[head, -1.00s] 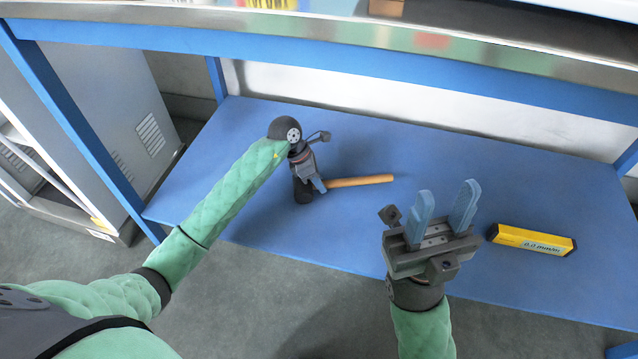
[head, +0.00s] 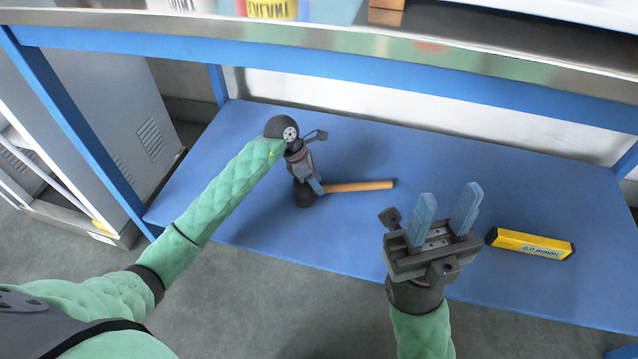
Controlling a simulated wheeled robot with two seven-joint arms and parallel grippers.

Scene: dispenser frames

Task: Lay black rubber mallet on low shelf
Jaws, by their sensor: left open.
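The black rubber mallet has a dark head (head: 304,194) and a light wooden handle (head: 362,186). It lies on the blue low shelf (head: 270,238), with its handle pointing right. My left gripper (head: 316,186) is open, right at the mallet's head end; its fingers partly hide the head and the near end of the handle. I cannot tell whether the fingers touch the mallet. My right gripper (head: 445,215) is open and empty, fingers pointing up, in front of the shelf's right half.
A yellow box (head: 530,244) lies on the shelf to the right of my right gripper. A blue post (head: 80,130) and a grey cabinet (head: 110,110) stand at the left. A worktop edge (head: 330,45) runs above. The shelf's middle back is clear.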

